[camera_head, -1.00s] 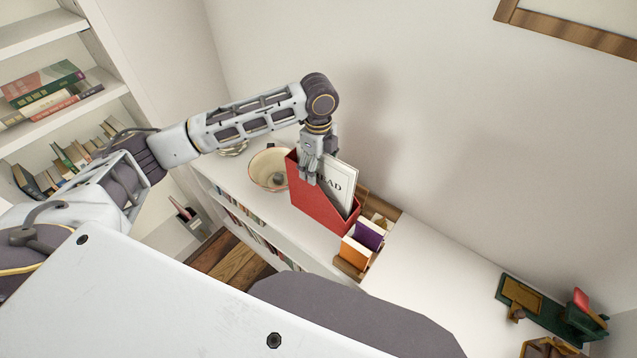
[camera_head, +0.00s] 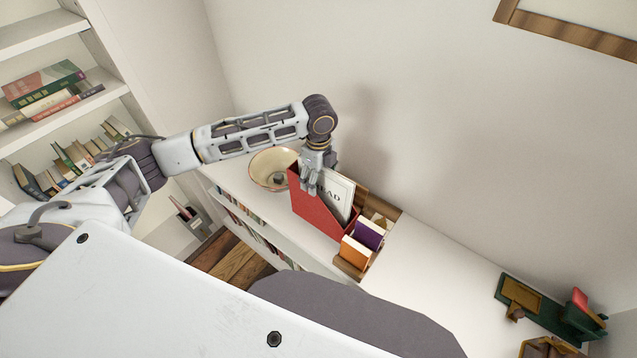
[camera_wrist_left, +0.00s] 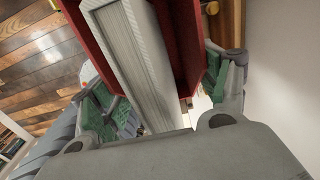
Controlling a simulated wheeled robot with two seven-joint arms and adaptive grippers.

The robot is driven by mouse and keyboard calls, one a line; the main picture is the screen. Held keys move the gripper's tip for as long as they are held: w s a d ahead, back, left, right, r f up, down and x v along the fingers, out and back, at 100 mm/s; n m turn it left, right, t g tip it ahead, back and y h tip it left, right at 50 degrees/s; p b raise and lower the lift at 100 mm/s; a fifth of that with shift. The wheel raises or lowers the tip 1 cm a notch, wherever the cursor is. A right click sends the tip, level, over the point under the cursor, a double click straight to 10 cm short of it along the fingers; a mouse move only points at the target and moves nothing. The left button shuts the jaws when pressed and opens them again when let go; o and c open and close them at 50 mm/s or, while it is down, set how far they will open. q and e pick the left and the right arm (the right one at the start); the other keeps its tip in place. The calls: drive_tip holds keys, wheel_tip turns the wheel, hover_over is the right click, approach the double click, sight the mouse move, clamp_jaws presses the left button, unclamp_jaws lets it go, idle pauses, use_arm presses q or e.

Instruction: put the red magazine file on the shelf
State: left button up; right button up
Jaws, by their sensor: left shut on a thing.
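The red magazine file (camera_head: 316,217) is at the low white bookcase's top, between a bowl and a wooden book holder. A white book or magazine with dark letters (camera_head: 340,195) stands in it. My left gripper (camera_head: 311,188) is at its upper edge, shut on it. In the left wrist view the red file (camera_wrist_left: 184,40) and the pale pages (camera_wrist_left: 132,60) sit between the green-padded fingers (camera_wrist_left: 165,95). I cannot tell whether the file's base touches the surface. The low white bookcase (camera_head: 420,265) has books on its lower shelves. My right gripper is not in view.
A cream bowl (camera_head: 262,168) is just left of the file. The wooden holder (camera_head: 352,268) with orange and purple books is close on the right. Further right the top is bare up to a green and wooden object (camera_head: 545,310). A tall bookshelf (camera_head: 60,130) stands left.

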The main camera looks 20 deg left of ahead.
sight(318, 184)
use_arm(q)
drive_tip(key=shift+f, duration=1.45)
drive_tip(key=o, duration=1.7)
drive_tip(key=shift+f, duration=0.1)
drive_tip(key=shift+c, duration=0.2)
wheel_tip(318, 184, up, 12)
drive_tip(key=shift+r+b, duration=0.1)
drive_tip(key=shift+b, duration=0.3)
drive_tip(key=shift+o, duration=0.3)
